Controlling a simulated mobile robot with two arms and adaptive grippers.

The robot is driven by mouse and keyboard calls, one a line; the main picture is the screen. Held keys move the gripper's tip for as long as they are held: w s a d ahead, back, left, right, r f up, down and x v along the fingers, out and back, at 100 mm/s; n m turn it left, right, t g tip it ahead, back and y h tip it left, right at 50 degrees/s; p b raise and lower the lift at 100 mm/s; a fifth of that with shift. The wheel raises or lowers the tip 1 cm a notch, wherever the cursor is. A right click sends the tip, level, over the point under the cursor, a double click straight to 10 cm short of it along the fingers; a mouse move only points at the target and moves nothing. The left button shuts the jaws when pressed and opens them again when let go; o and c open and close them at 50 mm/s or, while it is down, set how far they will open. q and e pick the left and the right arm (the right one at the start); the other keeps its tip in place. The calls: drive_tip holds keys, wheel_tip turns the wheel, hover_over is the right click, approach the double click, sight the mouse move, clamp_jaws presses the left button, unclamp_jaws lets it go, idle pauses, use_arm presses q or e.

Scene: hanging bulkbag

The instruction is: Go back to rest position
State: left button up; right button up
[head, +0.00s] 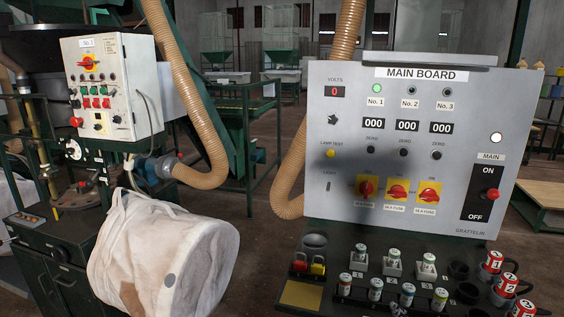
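Neither of my grippers shows in the head view. A white fabric bulk bag (165,255) with a brown patch hangs at the lower left, in front of a dark green machine (65,255). Its open end faces right, and its bottom runs close to the frame's lower edge. The grey main board (400,150) stands at the right with a dark, blurred shadow across its middle. Its No. 1 lamp (376,88) is green.
A control box (108,85) stands at upper left. Beige hoses (190,90) hang beside the bag and board. A dark shelf (340,255) below the board holds padlocks (309,264), several fuses and red numbered cans (493,262). Brown floor lies clear between the bag and board.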

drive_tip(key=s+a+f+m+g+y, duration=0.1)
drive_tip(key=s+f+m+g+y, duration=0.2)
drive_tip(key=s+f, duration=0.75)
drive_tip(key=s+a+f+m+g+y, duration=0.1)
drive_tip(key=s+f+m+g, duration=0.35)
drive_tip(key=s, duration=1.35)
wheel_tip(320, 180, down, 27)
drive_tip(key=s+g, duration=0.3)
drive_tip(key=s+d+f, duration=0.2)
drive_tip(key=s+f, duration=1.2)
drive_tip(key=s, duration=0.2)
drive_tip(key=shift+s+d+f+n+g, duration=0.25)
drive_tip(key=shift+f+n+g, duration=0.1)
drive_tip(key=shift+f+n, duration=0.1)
